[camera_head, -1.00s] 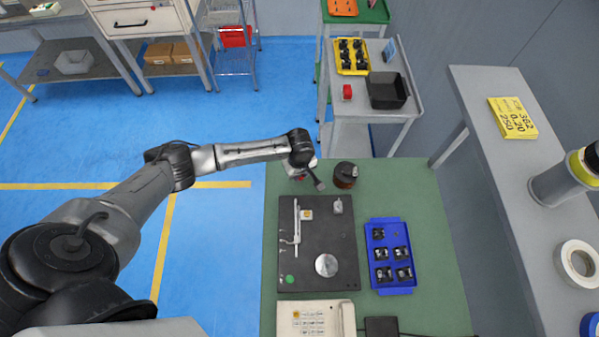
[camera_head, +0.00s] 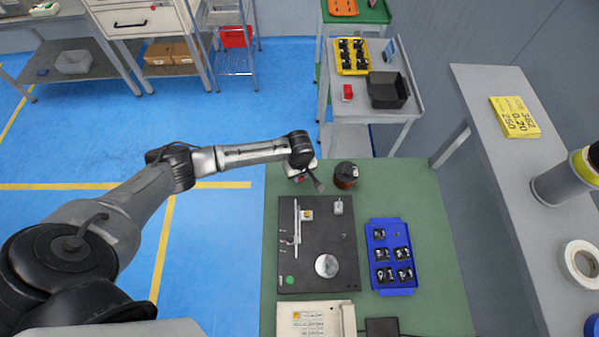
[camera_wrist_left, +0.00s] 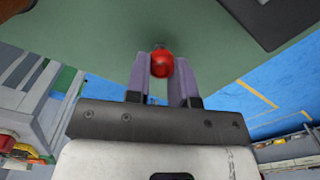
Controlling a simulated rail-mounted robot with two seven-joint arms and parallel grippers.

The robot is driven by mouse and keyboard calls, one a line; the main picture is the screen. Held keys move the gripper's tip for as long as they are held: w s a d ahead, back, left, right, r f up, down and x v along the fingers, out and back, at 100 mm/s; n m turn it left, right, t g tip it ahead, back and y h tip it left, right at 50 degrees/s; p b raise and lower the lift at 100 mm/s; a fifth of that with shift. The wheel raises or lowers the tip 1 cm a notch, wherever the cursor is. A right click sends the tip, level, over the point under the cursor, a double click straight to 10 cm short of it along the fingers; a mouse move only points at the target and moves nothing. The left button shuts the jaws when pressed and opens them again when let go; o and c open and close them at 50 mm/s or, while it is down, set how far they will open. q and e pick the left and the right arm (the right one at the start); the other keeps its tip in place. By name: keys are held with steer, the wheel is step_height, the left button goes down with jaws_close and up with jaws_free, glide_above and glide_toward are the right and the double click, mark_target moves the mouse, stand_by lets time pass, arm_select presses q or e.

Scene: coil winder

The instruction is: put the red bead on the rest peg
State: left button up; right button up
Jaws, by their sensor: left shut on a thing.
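The red bead (camera_wrist_left: 161,64) is a small shiny ball between the two grey-purple fingers of my left gripper (camera_wrist_left: 159,72) in the left wrist view. The fingers are shut on it, above the green bench top. A small thin grey tip shows just behind the bead. I cannot tell whether it is the rest peg or whether the bead touches it. In the head view my left gripper (camera_head: 298,178) is over the bench's far left corner, beyond the black plate; the bead is only a red speck there. My right gripper is not in view.
The black plate (camera_head: 318,240) carries a pale rail and a round disc. A dark round pot (camera_head: 346,175) stands close right of my left gripper. A blue tray (camera_head: 391,230) with several black parts lies right of the plate.

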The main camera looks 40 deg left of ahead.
arm_select(q)
steer(key=shift+f, duration=0.65)
steer(key=shift+f, duration=0.15)
steer(key=o, duration=1)
steer(key=shift+c, duration=0.2)
steer(key=shift+r, duration=0.2)
step_height(320, 180, up, 14)
steer(key=p, duration=0.2)
steer(key=shift+f, duration=0.25)
